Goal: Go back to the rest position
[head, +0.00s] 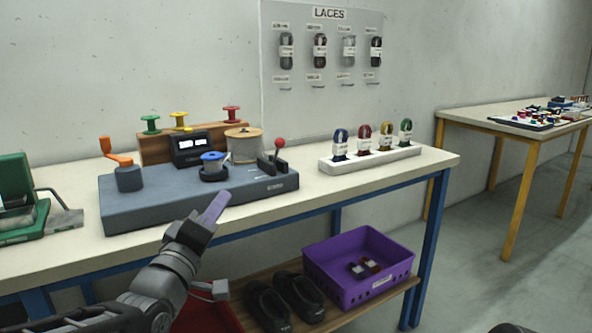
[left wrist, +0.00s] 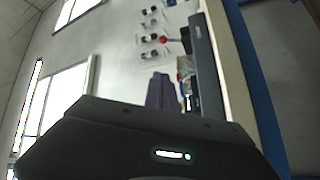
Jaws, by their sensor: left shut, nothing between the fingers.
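My left gripper (head: 213,209) is in front of the near edge of the workbench, by the grey-blue winding machine (head: 135,208). Its fingers are shut with nothing between them. In the left wrist view its purple-grey fingertips (left wrist: 160,92) show close together above the dark gripper body. My right gripper is not clearly in view; a dark rounded shape shows at the bottom right edge of the head view.
The workbench (head: 330,187) carries a green device (head: 22,200) and a white rack (head: 370,160) of lace bundles. Below, a shelf holds a purple crate (head: 318,262) and black shoes (head: 298,292). A second table (head: 480,120) stands right; floor between is clear.

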